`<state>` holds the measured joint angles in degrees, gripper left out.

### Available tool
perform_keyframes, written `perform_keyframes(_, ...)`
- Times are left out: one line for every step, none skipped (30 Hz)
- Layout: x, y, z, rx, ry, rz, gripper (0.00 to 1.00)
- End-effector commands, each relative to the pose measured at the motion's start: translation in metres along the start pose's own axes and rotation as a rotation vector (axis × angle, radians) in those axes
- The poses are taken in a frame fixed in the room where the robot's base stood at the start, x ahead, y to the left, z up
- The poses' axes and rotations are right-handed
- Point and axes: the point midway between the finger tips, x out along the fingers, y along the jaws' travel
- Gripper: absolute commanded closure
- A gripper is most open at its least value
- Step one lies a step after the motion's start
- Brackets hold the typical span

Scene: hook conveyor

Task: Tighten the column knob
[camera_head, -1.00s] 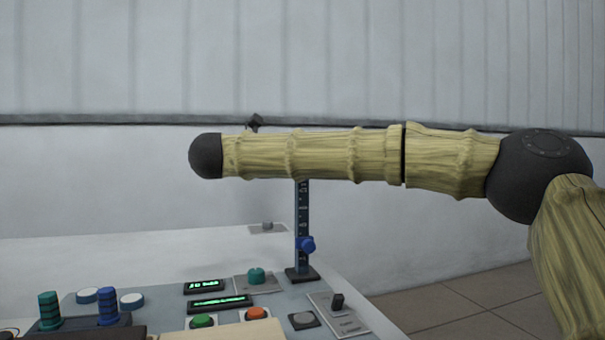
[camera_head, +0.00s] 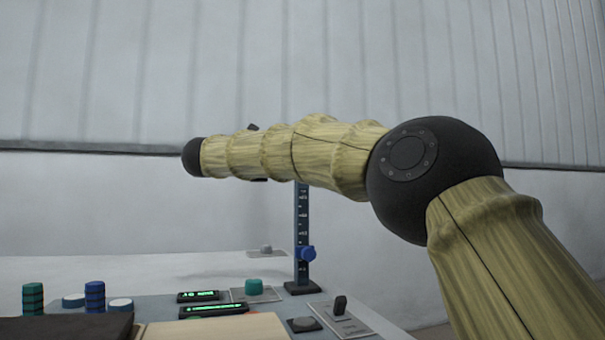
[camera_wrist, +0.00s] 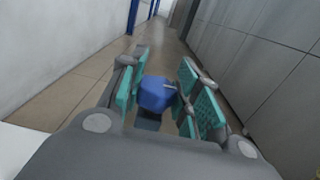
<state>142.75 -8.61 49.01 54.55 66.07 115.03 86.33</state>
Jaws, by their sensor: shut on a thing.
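The dark upright column (camera_head: 302,218) with scale marks stands on a black base on the control table. A blue knob (camera_head: 306,253) sits on its lower part, with no gripper around it. My forearm hides the column's top. In the wrist view, the teal-padded fingers of my gripper (camera_wrist: 160,92) stand on both sides of a blue block-like piece (camera_wrist: 157,93) and are shut on it. I cannot tell what this piece is attached to. My gripper is not clearly visible in the head view.
The table bears a green knob (camera_head: 254,287), two lit displays (camera_head: 214,309), a black switch (camera_head: 340,304), and green (camera_head: 33,298) and blue (camera_head: 95,297) ringed stacks. A brown tiled floor (camera_wrist: 85,88) and grey wall panels (camera_wrist: 262,55) show in the wrist view.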

Motion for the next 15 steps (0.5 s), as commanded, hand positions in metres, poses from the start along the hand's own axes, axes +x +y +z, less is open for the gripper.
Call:
perform_keyframes(-0.0016, 0.0002, -0.0024, 0.002, -0.003, -0.016, 0.92)
perform_keyframes(-0.0016, 0.0004, -0.0027, 0.002, -0.003, -0.027, 0.91)
perform_keyframes(-0.0017, 0.0004, -0.0025, 0.002, -0.003, -0.039, 0.92)
perform_keyframes(-0.0012, 0.0002, -0.0022, 0.002, -0.003, -0.048, 0.91)
perform_keyframes(-0.0014, 0.0003, -0.0023, 0.002, -0.002, -0.056, 0.91)
perform_keyframes(-0.0017, 0.0003, -0.0022, 0.001, -0.002, -0.065, 0.91)
perform_keyframes(-0.0013, 0.0003, -0.0019, 0.001, -0.002, -0.072, 0.91)
perform_keyframes(-0.0013, 0.0003, -0.0019, 0.000, -0.002, -0.078, 0.91)
perform_keyframes(-0.0009, 0.0003, -0.0019, 0.000, -0.001, -0.086, 0.91)
perform_keyframes(-0.0009, 0.0002, -0.0017, 0.001, -0.001, -0.090, 0.91)
perform_keyframes(-0.0013, 0.0002, -0.0016, 0.000, -0.001, -0.094, 0.91)
perform_keyframes(-0.0014, 0.0003, -0.0016, -0.001, -0.001, -0.099, 0.91)
perform_keyframes(-0.0011, 0.0003, -0.0015, -0.001, -0.001, -0.102, 0.91)
perform_keyframes(-0.0008, 0.0002, -0.0014, -0.001, -0.001, -0.105, 0.91)
perform_keyframes(-0.0005, 0.0001, -0.0012, -0.002, 0.000, -0.108, 0.91)
